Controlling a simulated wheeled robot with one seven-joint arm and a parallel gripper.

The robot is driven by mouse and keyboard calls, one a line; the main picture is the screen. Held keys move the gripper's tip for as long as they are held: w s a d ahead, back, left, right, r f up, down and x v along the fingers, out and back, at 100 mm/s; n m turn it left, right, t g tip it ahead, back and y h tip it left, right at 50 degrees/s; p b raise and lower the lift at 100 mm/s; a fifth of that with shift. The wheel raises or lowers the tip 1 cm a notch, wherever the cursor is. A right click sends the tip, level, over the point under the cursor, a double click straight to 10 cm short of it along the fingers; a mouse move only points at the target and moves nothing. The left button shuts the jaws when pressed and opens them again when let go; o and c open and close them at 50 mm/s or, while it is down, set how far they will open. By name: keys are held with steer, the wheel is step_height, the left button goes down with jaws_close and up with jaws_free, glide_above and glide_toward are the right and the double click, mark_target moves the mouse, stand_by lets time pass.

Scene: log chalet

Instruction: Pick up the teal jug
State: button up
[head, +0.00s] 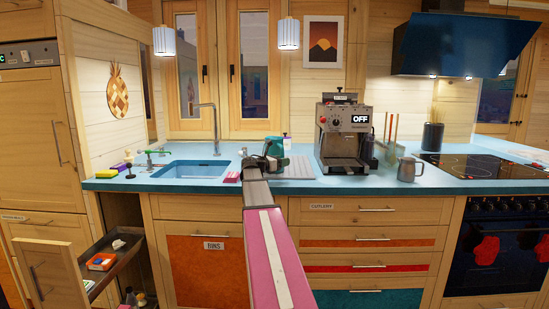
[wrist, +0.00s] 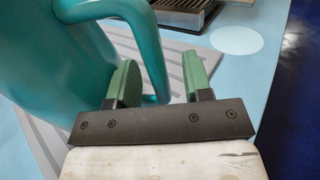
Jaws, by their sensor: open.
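The teal jug (head: 274,146) stands upright on the blue counter, on or beside the grey ridged drain mat right of the sink. In the wrist view the jug's body (wrist: 50,65) fills the left side, and its handle (wrist: 150,45) curves down to the right. My gripper (wrist: 162,82) is open, with its green-padded fingers on either side of the lower handle. The left finger sits between jug body and handle, the right finger outside it with a gap. In the head view my gripper (head: 263,165) partly hides the jug's lower part.
The coffee machine (head: 344,135) stands right of the jug, with a metal pitcher (head: 409,168) farther right. The sink (head: 197,169) and tap (head: 214,125) are left. An open drawer (head: 55,272) juts out lower left.

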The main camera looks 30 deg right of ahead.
jaws_close()
steer(key=shift+r, duration=0.1)
stand_by(1.2)
